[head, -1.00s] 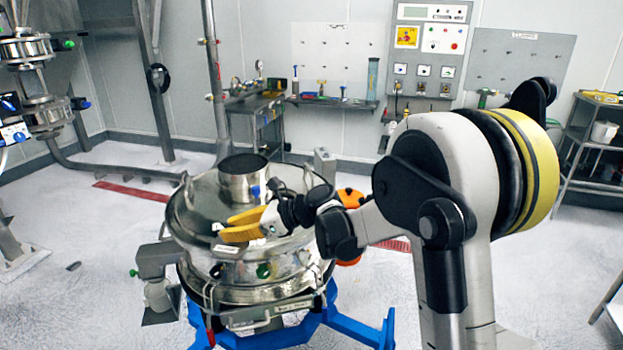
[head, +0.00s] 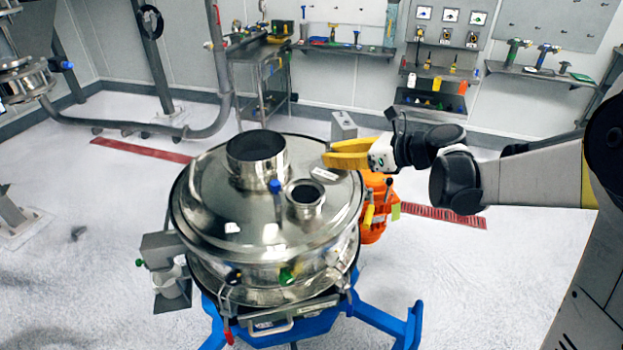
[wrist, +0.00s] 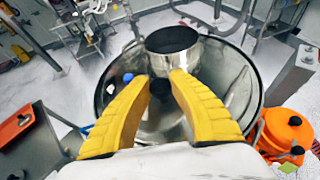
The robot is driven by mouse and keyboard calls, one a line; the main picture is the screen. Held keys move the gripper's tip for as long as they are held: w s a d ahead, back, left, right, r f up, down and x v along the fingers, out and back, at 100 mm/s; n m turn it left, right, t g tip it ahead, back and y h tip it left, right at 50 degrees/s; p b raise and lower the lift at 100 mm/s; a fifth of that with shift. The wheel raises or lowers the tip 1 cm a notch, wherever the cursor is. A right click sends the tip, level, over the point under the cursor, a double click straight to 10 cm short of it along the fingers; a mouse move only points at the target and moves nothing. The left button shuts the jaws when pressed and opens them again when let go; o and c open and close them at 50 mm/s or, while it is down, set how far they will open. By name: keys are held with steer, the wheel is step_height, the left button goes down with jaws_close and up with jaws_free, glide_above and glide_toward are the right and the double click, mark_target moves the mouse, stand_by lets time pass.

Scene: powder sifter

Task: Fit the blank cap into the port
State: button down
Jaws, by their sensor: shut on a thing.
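The sifter lid (head: 205,215) carries a wide open port (head: 257,158) and a smaller open port (head: 305,200) in front of it to the right. A blue knob (head: 274,186) stands between them. My gripper (head: 328,157) has yellow fingers and hangs by the lid's back right edge, apart from the smaller port. In the wrist view its fingertips (wrist: 160,84) are close together on a small dark piece, taken as the blank cap (wrist: 160,88); the fingers mostly hide it. The wide port (wrist: 172,42) shows beyond the tips. The smaller port is not clear there.
An orange unit (head: 375,205) stands right of the sifter, below my gripper. A grey post (head: 343,126) rises behind the fingers. The sifter rests on a blue frame (head: 380,322). A trolley (head: 262,75) and tool shelves are at the back wall.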

steer(key=a+f, duration=0.1)
steer(key=a, duration=0.1)
steer(key=w+a+f, duration=0.1)
steer(key=a+f, duration=0.1)
steer(key=a, duration=0.1)
steer(key=shift+w+a+f+b, duration=0.35)
steer(key=shift+b, duration=0.05)
steer(key=shift+f+b, duration=0.55)
steer(key=shift+f, duration=1.45)
steer(key=shift+f, duration=0.1)
steer(key=c, duration=1.3)
jaws_free()
